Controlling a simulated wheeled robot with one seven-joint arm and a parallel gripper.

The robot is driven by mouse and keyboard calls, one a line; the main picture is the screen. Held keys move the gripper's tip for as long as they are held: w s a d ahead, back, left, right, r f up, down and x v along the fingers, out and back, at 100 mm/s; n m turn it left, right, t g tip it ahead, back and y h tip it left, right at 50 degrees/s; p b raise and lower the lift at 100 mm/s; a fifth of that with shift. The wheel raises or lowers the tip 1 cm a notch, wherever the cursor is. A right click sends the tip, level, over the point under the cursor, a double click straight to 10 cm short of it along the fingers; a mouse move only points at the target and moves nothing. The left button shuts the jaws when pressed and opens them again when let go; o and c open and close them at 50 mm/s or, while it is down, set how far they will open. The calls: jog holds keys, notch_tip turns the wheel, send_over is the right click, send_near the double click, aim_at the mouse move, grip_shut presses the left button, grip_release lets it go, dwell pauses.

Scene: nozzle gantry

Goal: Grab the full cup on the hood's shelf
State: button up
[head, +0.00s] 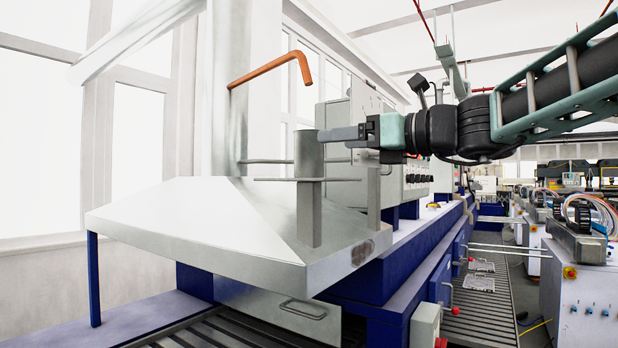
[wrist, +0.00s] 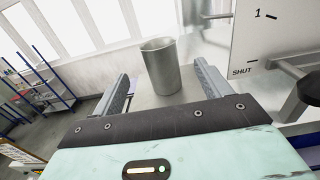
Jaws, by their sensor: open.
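A plain grey metal cup (head: 307,156) stands upright on a thin shelf (head: 346,180), seen edge-on above the sloping metal hood (head: 235,225). In the wrist view the cup (wrist: 161,68) shows between the two fingers of my gripper, with a gap on each side. What it holds cannot be made out. My gripper (head: 322,135) is open and comes in level from the right. In the head view its finger tip overlaps the cup's upper right edge. The far finger is hidden there.
A copper-coloured bent pipe (head: 275,69) rises above left of the cup. A thin rail (head: 265,161) runs behind it. In the wrist view a white panel marked "SHUT" (wrist: 272,60) with a dark handle is close on the right. Open air lies left of the cup.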

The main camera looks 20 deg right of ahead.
aim_at(301, 144)
jog(key=p+x, duration=0.1)
jog(key=x, duration=0.3)
jog(key=shift+r+p, duration=0.15)
jog(key=shift+p, duration=0.15)
jog(key=shift+f+p+x, duration=0.2)
jog(key=shift+p+x, duration=1.25)
jog(key=shift+x, duration=1.55)
jog(key=c, duration=1.1)
